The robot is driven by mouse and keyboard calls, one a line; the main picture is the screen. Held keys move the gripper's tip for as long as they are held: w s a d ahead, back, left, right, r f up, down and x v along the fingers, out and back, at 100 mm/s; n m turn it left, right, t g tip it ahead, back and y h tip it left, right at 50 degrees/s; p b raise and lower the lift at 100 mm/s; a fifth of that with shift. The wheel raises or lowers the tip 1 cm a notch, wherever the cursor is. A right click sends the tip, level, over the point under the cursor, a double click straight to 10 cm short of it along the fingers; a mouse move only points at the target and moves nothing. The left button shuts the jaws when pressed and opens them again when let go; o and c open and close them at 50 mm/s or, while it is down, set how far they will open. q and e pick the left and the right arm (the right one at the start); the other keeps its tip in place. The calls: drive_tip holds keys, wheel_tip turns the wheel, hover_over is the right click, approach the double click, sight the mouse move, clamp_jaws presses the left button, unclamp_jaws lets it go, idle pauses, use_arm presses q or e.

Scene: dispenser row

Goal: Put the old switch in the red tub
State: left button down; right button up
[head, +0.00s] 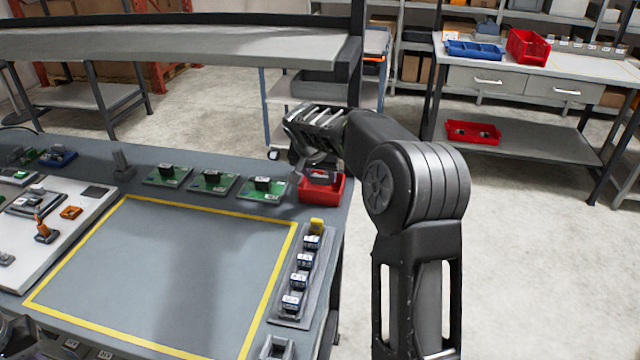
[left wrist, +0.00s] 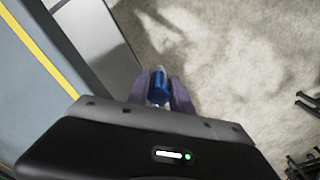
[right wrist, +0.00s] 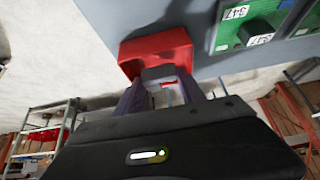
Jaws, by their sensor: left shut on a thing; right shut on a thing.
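The red tub (head: 323,190) stands at the far right corner of the table, and it also shows in the right wrist view (right wrist: 178,42). My right gripper (head: 318,170) is right above the tub, pointing down. In the right wrist view its fingers (right wrist: 160,92) are shut on a small grey block, the old switch by its look (right wrist: 158,73). The switch overlaps the tub's opening; whether it touches the tub I cannot tell. My left gripper (left wrist: 160,92) is shut on a small blue part (left wrist: 158,88), seen in the left wrist view with floor behind it.
Several green boards (head: 213,181) with dark blocks lie left of the tub. A grey rack (head: 290,318) of blue-and-white switches runs along the right table edge. The yellow-framed area (head: 170,270) is clear. A white panel (head: 60,232) with parts lies at left.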

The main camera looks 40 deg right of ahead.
sight(320, 184)
use_arm(q)
drive_tip(key=shift+r, duration=0.3)
use_arm(e)
wheel_tip(320, 184, down, 3)
drive_tip(key=shift+f, duration=0.15)
use_arm(q)
drive_tip(key=shift+f, duration=0.2)
use_arm(e)
drive_tip(key=shift+f, duration=0.2)
drive_tip(key=o, duration=1.5)
use_arm(q)
drive_tip(key=shift+r, duration=0.1)
use_arm(e)
drive_tip(key=shift+r, duration=0.1)
